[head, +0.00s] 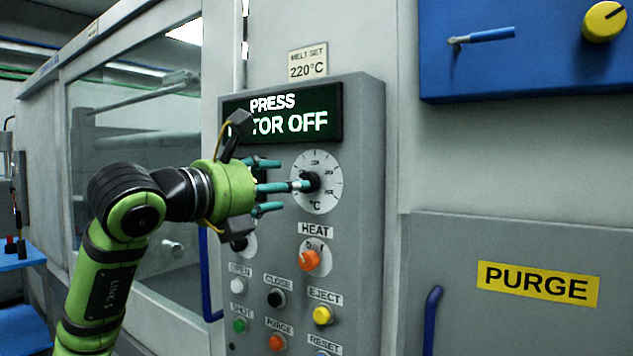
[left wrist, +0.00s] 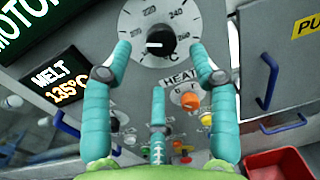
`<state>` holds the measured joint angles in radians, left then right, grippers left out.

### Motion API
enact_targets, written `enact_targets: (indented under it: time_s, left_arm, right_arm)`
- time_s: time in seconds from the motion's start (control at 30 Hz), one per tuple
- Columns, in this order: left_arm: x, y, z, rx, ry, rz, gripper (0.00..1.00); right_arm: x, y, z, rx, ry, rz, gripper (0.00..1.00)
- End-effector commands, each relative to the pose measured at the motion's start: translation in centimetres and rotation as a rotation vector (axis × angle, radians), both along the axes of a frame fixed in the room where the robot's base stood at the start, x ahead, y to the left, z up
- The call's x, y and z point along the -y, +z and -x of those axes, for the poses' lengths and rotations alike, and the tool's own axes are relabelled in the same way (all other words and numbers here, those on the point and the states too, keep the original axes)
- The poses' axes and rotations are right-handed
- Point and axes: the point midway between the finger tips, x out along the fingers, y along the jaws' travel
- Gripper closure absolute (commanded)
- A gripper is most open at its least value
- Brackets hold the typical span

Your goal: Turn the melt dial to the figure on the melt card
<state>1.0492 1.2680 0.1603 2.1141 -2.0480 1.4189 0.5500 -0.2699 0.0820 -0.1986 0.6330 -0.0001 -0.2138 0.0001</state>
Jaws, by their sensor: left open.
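The melt card (head: 308,64) reads "MELT SET 220°C" and is fixed above the control panel. The melt dial (head: 328,201) is a round white scale marked °C with a black knob at its centre; it also shows in the left wrist view (left wrist: 137,22). Its knob (left wrist: 160,42) has a pale mark on its left side; the scale figures are partly blurred. My left gripper (head: 288,186) is in front of the dial, fingers pointing at it. In the left wrist view its teal fingers are spread, with the knob between them; I cannot tell whether they touch it. My right gripper is out of view.
A display (left wrist: 62,85) reads "MELT 135°C". The upper screen (head: 325,122) is partly hidden and shows "PRESS" and "OFF". An orange HEAT knob (head: 309,260) and several push buttons sit below the dial. A blue handle (head: 432,318) stands out at the right.

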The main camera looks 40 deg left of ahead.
Motion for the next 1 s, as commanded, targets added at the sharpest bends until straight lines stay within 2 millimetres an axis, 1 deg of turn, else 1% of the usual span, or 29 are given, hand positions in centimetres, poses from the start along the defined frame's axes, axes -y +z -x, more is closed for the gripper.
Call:
enact_targets:
  time_s: [0.03, 0.13, 0.2, 0.27, 0.37, 0.43, 0.6, 0.73, 0.77, 0.8, 0.87, 0.9, 1.0]
  left_arm:
    - [0.0, 0.2, -0.8, -0.004, -0.004, 0.002, 0.41]
    - [0.0, 0.2, -2.5, -0.006, -0.005, 0.002, 0.41]
    - [0.0, 0.2, -3.6, -0.007, -0.005, 0.002, 0.41]
    - [-0.1, 0.2, -4.4, -0.004, -0.006, 0.002, 0.41]
    - [-0.1, 0.1, -5.5, -0.005, -0.005, 0.001, 0.41]
    - [-0.2, 0.0, -6.0, -0.004, -0.005, 0.0, 0.41]
    - [-0.2, -0.1, -6.3, -0.003, -0.004, -0.002, 0.41]
    - [-0.2, -0.1, -6.2, -0.003, -0.004, -0.002, 0.41]
    - [-0.2, -0.1, -6.2, -0.003, -0.005, -0.002, 0.48]
    - [-0.2, -0.1, -6.2, -0.003, -0.005, -0.002, 0.65]
    - [-0.2, -0.1, -6.2, -0.003, -0.005, -0.001, 0.89]
    - [-0.2, -0.1, -6.2, -0.004, -0.005, -0.002, 0.96]
    - [-0.1, -0.2, -6.2, -0.005, -0.005, -0.002, 0.96]
  right_arm:
    - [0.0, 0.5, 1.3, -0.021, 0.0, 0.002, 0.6]
    - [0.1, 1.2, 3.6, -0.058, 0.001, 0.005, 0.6]
    - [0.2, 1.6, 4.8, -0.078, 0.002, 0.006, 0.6]
    - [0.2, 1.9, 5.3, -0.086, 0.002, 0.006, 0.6]
    - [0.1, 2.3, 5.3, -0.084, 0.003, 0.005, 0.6]
    - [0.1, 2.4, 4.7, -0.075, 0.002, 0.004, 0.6]
    - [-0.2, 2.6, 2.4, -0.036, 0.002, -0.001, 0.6]
    - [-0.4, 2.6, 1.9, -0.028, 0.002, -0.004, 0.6]
    - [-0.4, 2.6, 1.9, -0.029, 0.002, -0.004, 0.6]
    - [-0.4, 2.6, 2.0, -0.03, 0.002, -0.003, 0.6]
    - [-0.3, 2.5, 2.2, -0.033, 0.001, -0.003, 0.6]
    - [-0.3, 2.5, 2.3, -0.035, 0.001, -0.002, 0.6]
    - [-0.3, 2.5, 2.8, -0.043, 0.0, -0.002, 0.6]
